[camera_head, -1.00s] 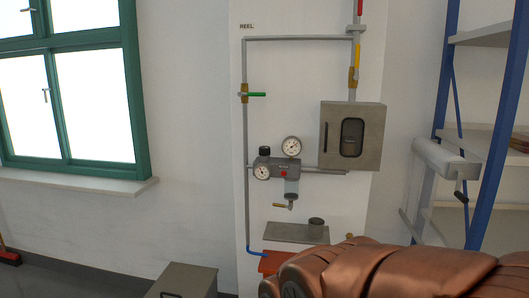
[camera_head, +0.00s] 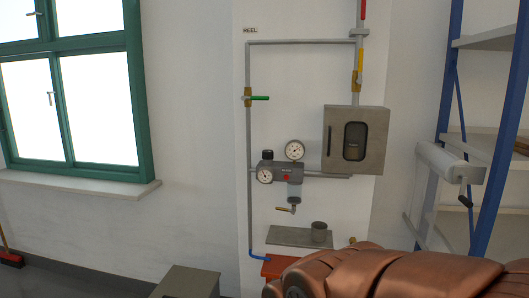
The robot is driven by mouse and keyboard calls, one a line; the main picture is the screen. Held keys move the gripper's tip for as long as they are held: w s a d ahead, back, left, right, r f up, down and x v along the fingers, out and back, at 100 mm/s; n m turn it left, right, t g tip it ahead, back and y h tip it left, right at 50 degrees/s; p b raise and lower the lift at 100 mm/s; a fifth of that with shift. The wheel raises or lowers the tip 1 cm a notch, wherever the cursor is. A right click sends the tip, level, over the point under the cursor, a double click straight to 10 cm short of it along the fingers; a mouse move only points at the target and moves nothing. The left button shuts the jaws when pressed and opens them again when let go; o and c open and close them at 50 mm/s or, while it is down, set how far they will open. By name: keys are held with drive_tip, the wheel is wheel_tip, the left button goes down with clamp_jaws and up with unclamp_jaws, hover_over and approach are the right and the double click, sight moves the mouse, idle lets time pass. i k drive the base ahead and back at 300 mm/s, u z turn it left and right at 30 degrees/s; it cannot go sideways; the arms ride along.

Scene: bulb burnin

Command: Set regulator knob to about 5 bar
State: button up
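The regulator unit (camera_head: 283,172) is a grey block on pipework on the white wall panel. A black knob (camera_head: 267,155) stands on top of its left end. A round white gauge (camera_head: 295,150) sits above the block, and a second gauge (camera_head: 264,175) is on its left front; both dials are too small to read. A red button (camera_head: 286,178) is on the block's front, and a clear bowl with a small brass tap (camera_head: 287,209) hangs below. My copper-coloured arm fills the bottom right. My gripper is not in view.
A grey box with a window (camera_head: 356,140) hangs right of the regulator. A green-handled valve (camera_head: 259,98) and a yellow-handled valve (camera_head: 359,66) are on the pipes. A small shelf (camera_head: 289,237) holds a cup (camera_head: 319,231). A blue-framed rack (camera_head: 490,150) stands at right; a grey box (camera_head: 188,283) is below.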

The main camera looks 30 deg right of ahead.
sight(267, 154)
drive_tip(key=z, duration=1.6)
drive_tip(key=i, duration=1.25)
drive_tip(key=u, duration=2.8)
